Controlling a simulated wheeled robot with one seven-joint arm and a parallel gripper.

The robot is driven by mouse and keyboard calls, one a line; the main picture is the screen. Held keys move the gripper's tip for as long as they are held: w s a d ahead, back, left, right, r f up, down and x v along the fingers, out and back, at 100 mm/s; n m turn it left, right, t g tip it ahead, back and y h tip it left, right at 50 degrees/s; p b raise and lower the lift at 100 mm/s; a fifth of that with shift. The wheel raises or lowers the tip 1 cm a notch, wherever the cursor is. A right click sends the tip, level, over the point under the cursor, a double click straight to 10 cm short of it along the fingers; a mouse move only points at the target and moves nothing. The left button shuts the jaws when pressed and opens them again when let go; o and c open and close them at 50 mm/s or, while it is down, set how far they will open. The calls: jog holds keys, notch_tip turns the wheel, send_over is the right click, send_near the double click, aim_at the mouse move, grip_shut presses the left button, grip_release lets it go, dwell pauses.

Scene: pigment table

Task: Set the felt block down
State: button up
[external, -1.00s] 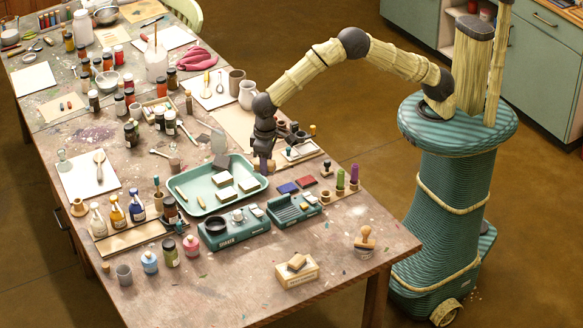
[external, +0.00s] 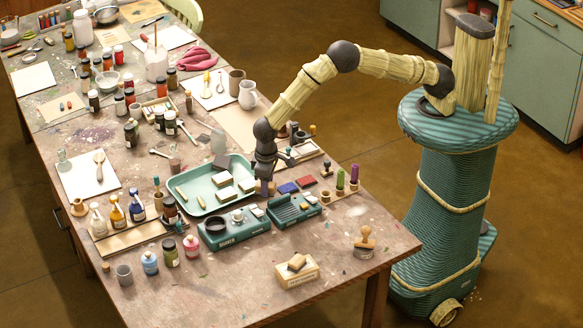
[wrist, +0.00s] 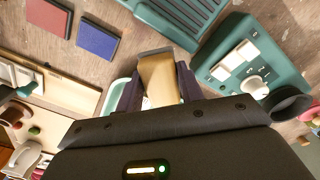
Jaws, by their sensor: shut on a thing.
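My gripper (external: 265,188) is low over the right end of the pale green tray (external: 180,205), close behind the two dark green boxes. In the wrist view my gripper (wrist: 160,88) is shut on the felt block (wrist: 160,80), a tan block with a dark grey edge at its far end. The block stands out between the two dark fingers. In the external view the block is mostly hidden by the gripper, and I cannot tell whether it touches anything below.
A red pad (wrist: 48,17) and a blue pad (wrist: 97,39) lie nearby. Bare table (external: 330,235) shows at front right.

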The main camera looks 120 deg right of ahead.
jog(key=shift+f, duration=0.65)
jog(key=shift+f, duration=0.1)
jog(key=shift+f+b, duration=0.35)
jog(key=shift+f, duration=0.15)
jog(key=o, duration=0.7)
notch_tip(320, 180, up, 13)
jog(key=b, duration=0.1)
